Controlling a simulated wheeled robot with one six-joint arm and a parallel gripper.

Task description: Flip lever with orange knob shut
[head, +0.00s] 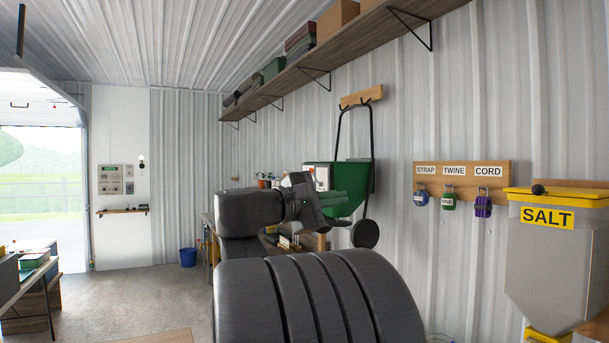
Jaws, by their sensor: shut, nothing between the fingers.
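I cannot make out a lever with an orange knob in the head view. A green spreader (352,179) with a black handle and wheels hangs on the right wall from a wooden hook board (361,96). My gripper (340,199) is in front of the spreader's green hopper in the picture and hides part of it. It is shut and empty, pointing right. I cannot tell whether it touches the spreader. My dark arm fills the bottom middle and hides what is behind it.
A salt bin (552,262) with a yellow lid and a labelled hook board (462,181) are on the right wall. A workbench (209,232) stands behind my arm. A blue bucket (188,257) is near the back wall. Open floor (140,300) lies at left, beside another bench (35,290).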

